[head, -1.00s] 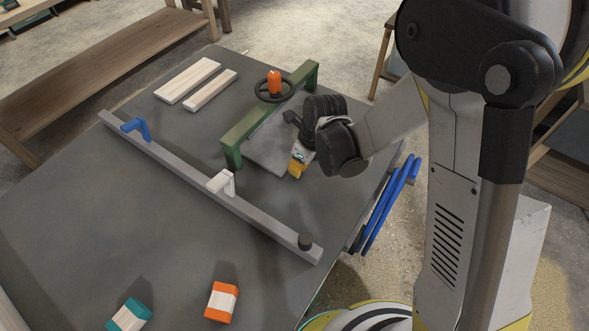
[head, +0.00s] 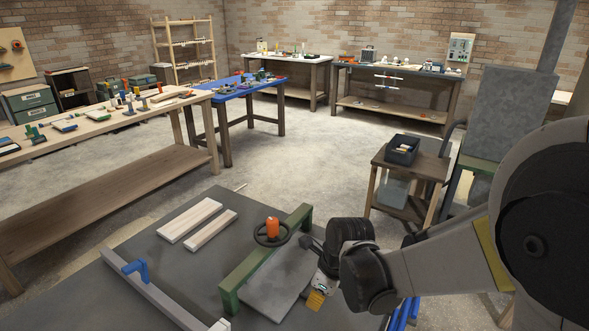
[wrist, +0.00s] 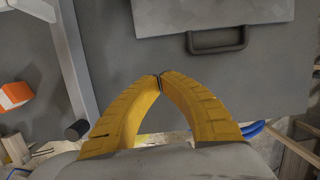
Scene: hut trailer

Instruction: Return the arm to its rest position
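My gripper (wrist: 160,78) shows in the wrist view with its two yellow fingers meeting at the tips. Nothing is between them. In the head view my gripper (head: 316,299) hangs at the end of my folded arm, over the right side of the dark work table (head: 187,246). It is beside the grey plate (head: 275,285) of the green-framed device. In the wrist view the fingertips lie below the dark handle (wrist: 217,40) of that plate, apart from it in the picture.
A green frame (head: 262,262) with an orange-knobbed handwheel (head: 272,232) stands on the table. Two pale wood strips (head: 200,222) lie behind it. A grey rail with a blue clamp (head: 136,269) crosses the left side. A small stand with a dark bin (head: 402,149) is behind right. Open floor lies beyond.

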